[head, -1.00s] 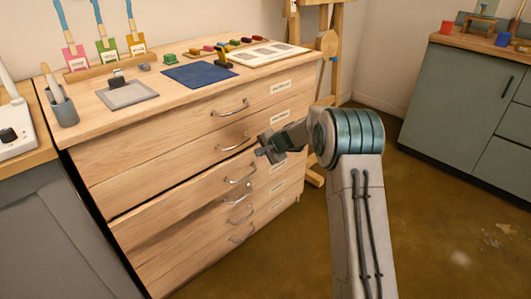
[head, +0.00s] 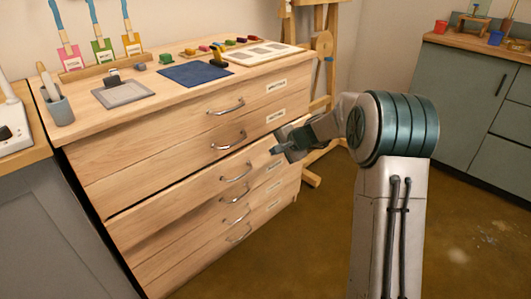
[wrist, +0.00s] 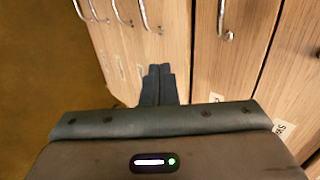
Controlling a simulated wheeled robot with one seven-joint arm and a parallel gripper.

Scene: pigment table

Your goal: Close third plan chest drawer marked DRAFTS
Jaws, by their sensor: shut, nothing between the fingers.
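The wooden plan chest (head: 150,165) stands left of my arm. Its third drawer from the top (head: 185,195) has a metal handle (head: 236,173) and stands slightly proud, with a dark gap along its upper edge. My gripper (head: 279,150) is shut and empty, near the right end of that drawer's front. In the wrist view the shut fingers (wrist: 158,72) point at the third drawer front, right of its handle (wrist: 150,14). I cannot tell whether they touch it. The third drawer's label is hidden behind the gripper, so DRAFTS is not readable.
The second drawer's handle (head: 229,140) is just above. A blue mat (head: 196,73), a grey tray (head: 124,94) and a brush pot (head: 58,108) are on the chest top. A wooden easel (head: 324,60) stands behind right; a green cabinet (head: 455,105) is at far right.

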